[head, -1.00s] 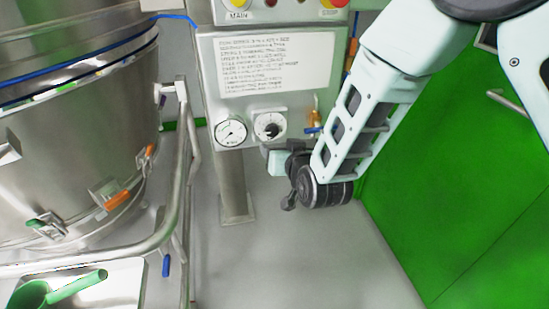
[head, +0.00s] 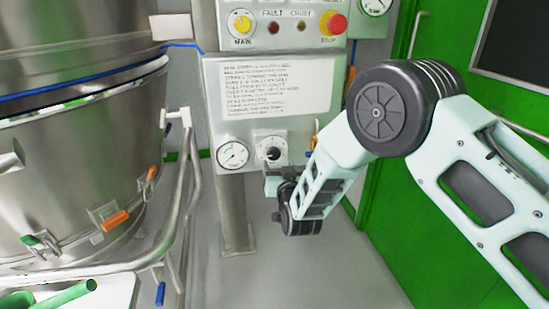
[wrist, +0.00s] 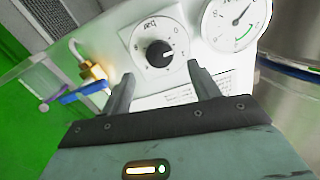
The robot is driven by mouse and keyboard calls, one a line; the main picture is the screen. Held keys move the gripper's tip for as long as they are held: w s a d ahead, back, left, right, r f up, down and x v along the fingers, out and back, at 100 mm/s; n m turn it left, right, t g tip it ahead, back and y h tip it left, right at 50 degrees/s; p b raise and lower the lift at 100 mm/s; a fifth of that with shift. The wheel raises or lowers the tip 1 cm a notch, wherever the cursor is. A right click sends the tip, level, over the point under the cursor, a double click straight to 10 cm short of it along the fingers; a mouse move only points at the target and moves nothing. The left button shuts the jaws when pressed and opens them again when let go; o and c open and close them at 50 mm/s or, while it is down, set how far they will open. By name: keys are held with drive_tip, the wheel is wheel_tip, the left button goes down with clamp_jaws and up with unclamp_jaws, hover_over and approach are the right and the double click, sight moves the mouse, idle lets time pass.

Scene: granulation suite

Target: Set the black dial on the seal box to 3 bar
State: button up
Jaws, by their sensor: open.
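The seal box (head: 262,100) is a grey panel on a post, with a printed instruction sheet on its front. Its black dial (head: 272,153) sits on a white scale plate at the lower part of the box, right of a round gauge (head: 233,155). In the wrist view the black dial (wrist: 159,54) is ahead of my gripper (wrist: 160,78), roughly centred beyond the two fingertips. My gripper is open and empty, and the fingers appear apart from the dial. The scale marks are too small to read surely, so I cannot tell the setting.
A brass valve with a blue lever (wrist: 82,92) is close left of the fingers in the wrist view. Above the box is a control panel with a yellow MAIN knob (head: 240,22) and red stop button (head: 333,23). A steel vessel (head: 85,150) with a rail stands left.

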sight(274, 155)
drive_tip(key=x, duration=0.7)
drive_tip(key=shift+f+b, duration=0.1)
drive_tip(key=shift+b, duration=0.2)
drive_tip(key=c, duration=1)
